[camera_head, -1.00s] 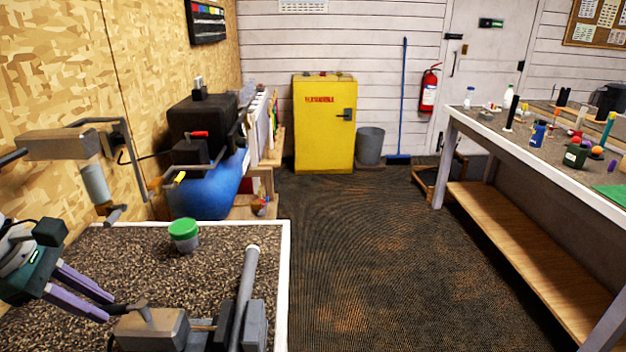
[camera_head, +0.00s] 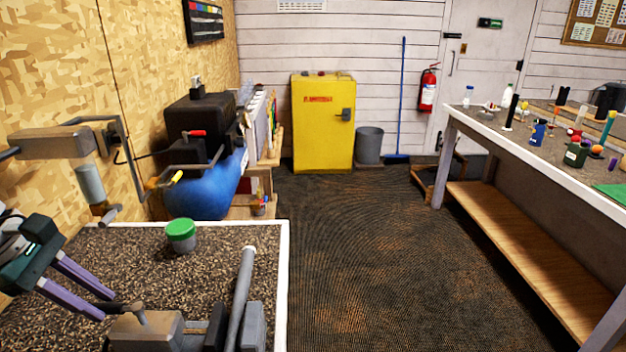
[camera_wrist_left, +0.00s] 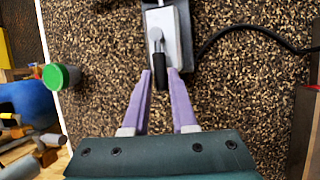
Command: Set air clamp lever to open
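The air clamp (camera_head: 150,330) is a grey block at the bottom of the head view, on the speckled bench top. It also shows at the top of the left wrist view (camera_wrist_left: 182,45). Its lever (camera_wrist_left: 157,40) is a metal arm with a black grip, which points toward my left gripper. My left gripper (camera_head: 106,307) has two purple fingers held apart. In the left wrist view the end of the black grip appears between the fingertips (camera_wrist_left: 160,74), with gaps at the sides. I cannot tell its exact depth or any contact. My right gripper is out of view.
A grey shaft (camera_head: 242,290) slants up beside the clamp. A green-lidded jar (camera_head: 181,236) stands farther back on the bench. A black hose (camera_wrist_left: 240,27) runs right from the clamp. A blue compressor tank (camera_head: 207,190) stands beyond the bench.

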